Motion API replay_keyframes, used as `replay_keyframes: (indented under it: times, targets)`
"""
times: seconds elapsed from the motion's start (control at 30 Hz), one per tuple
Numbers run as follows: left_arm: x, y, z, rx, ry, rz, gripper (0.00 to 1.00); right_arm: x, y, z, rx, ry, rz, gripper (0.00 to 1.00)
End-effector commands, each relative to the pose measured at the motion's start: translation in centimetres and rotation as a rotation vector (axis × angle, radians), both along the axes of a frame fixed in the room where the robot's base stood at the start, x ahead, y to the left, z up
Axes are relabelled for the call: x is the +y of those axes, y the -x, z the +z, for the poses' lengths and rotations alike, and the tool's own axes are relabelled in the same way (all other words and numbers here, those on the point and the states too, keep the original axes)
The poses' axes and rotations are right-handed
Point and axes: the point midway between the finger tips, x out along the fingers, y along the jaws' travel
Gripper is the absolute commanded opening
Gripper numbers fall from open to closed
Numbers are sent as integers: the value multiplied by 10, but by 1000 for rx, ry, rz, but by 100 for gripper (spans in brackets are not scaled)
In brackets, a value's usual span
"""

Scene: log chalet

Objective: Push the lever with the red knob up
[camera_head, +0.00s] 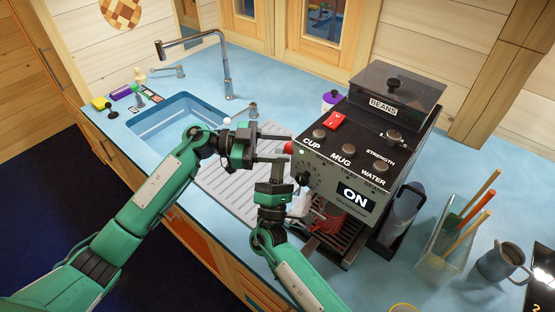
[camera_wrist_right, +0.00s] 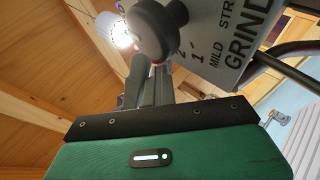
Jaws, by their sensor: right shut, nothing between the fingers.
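The red knob (camera_head: 288,147) sits at the left side of the coffee machine (camera_head: 345,170), near its top front edge. Its lever is mostly hidden by my grippers. My left gripper (camera_head: 283,147) is open, with its fingertips pointing right, close beside the red knob; I cannot tell whether they touch it. My right gripper (camera_head: 279,164) is shut and empty, pointing up just below the left one, near the machine's front left corner. In the right wrist view, its fingers (camera_wrist_right: 150,85) are together below a dark round knob (camera_wrist_right: 158,30) by the GRIND lettering.
The machine's panel reads ON. A red cup (camera_head: 331,219) stands under it. A sink (camera_head: 175,122) with a tall faucet (camera_head: 228,75) lies to the left. A holder with colored sticks (camera_head: 445,245) and a grey mug (camera_head: 500,262) stand at the right.

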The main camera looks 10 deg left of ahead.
Motion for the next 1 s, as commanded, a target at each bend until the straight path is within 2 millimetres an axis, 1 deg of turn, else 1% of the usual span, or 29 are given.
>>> replay_keyframes:
  times: [0.03,0.23,0.33,0.47,0.7,0.83,1.0]
  targets:
    - [0,2,-6,6,-10,-4,50,-4,-1,5,-11,-8,-8,0]
    - [0,3,-7,6,-10,-6,50,-4,-2,5,-10,-9,-9,0]
    - [5,2,-8,7,-12,-6,50,-4,-2,5,-10,-9,-9,0]
    - [21,2,-8,8,-14,-2,50,-5,-2,5,-11,-10,-10,0]
    - [60,0,-7,6,-10,0,50,-4,-2,4,-8,-8,-9,0]
    - [75,0,-5,5,-5,0,50,-3,-1,2,-6,-5,-6,0]
    - [86,-4,-4,-1,9,14,50,-2,-1,1,-3,-3,-3,0]
